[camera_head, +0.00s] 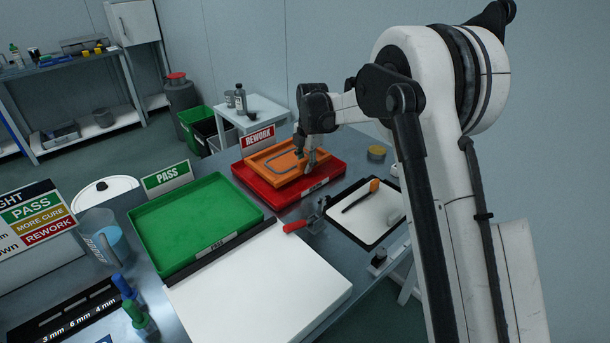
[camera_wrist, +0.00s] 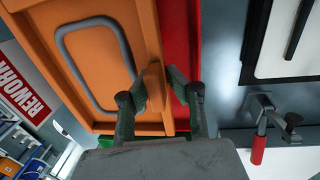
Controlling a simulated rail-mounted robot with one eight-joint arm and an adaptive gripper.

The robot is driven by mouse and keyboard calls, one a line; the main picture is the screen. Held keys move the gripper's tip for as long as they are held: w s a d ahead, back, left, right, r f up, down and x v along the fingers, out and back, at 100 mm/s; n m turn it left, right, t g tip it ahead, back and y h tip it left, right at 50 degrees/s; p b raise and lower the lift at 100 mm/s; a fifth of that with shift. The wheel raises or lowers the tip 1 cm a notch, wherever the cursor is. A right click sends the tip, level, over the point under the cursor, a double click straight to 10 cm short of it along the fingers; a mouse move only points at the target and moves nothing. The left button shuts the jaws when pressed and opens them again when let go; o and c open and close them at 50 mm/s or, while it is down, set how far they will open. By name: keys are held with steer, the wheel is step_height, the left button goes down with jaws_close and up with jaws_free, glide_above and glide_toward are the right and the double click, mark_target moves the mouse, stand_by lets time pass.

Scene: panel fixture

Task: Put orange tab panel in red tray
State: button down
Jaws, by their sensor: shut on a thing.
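The orange tab panel (camera_head: 272,161) has a raised rim and a grey rounded loop of bead on its face. It is over the red tray (camera_head: 267,197), which has a REWORK sign behind it; I cannot tell whether the panel rests fully on the tray floor. In the wrist view the panel (camera_wrist: 90,65) fills the left, with the red tray (camera_wrist: 181,40) showing along its right side. My gripper (camera_head: 308,162) is at the panel's right end. In the wrist view my gripper (camera_wrist: 158,88) has its fingers on either side of the panel's upright orange tab (camera_wrist: 154,86).
A green PASS tray (camera_head: 195,222) stands left of the red tray. A white board (camera_head: 260,290) lies in front. A red-handled clamp (camera_head: 300,225) and a black-rimmed tray (camera_head: 347,227) with a pen are close to the red tray's front right.

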steer(key=shift+f, duration=1.9)
steer(key=shift+f, duration=0.1)
steer(key=c, duration=1.7)
jaws_free()
steer(key=r, duration=0.8)
steer(key=s+d+r, duration=0.1)
steer(key=r, duration=0.3)
steer(key=shift+s+r+p, duration=0.1)
steer(key=shift+r+p, duration=0.05)
steer(key=shift+p, duration=0.15)
